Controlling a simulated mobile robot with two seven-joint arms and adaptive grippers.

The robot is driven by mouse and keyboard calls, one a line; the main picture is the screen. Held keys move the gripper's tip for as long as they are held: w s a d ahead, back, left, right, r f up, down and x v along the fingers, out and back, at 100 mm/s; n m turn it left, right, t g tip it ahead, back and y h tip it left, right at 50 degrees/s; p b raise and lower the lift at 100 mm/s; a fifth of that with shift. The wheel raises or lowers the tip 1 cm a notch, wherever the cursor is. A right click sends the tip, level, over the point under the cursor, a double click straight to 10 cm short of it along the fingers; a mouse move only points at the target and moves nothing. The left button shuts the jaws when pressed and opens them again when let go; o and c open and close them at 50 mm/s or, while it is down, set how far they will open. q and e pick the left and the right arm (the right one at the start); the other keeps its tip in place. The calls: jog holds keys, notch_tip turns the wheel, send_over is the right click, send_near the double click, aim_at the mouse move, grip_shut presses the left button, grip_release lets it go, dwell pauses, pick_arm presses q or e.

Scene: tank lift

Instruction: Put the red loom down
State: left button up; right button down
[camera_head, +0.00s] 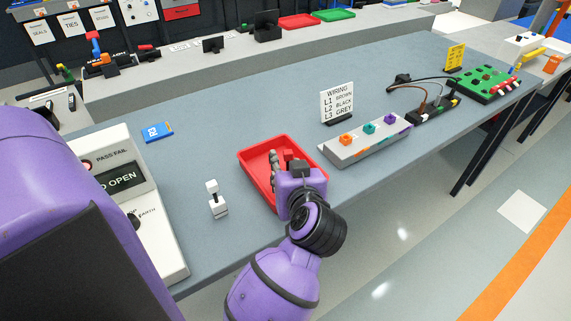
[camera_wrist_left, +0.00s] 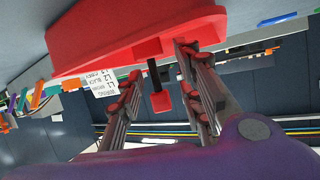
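The red loom shows in the left wrist view as a short black cable (camera_wrist_left: 154,75) with a red block at each end. It lies between the fingers of my left gripper (camera_wrist_left: 157,64). The fingers stand apart, with gaps visible on both sides of the loom. In the head view my left gripper (camera_head: 285,168) is over the right part of the red tray (camera_head: 254,176) on the bench. The tray also shows in the left wrist view (camera_wrist_left: 100,38). The wrist hides much of the loom from the head camera; whether it touches the tray is unclear. My right gripper is out of view.
A white and grey block (camera_head: 217,200) stands left of the tray. A grey connector strip (camera_head: 365,142) and wiring sign (camera_head: 337,102) are to its right. A test box (camera_head: 125,180) and blue tag (camera_head: 158,132) are at left. Bare bench lies behind the tray.

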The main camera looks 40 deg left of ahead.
pick_arm(q)
jog(key=v, duration=1)
jog(key=shift+s, duration=0.15)
jog(key=shift+r, duration=0.1)
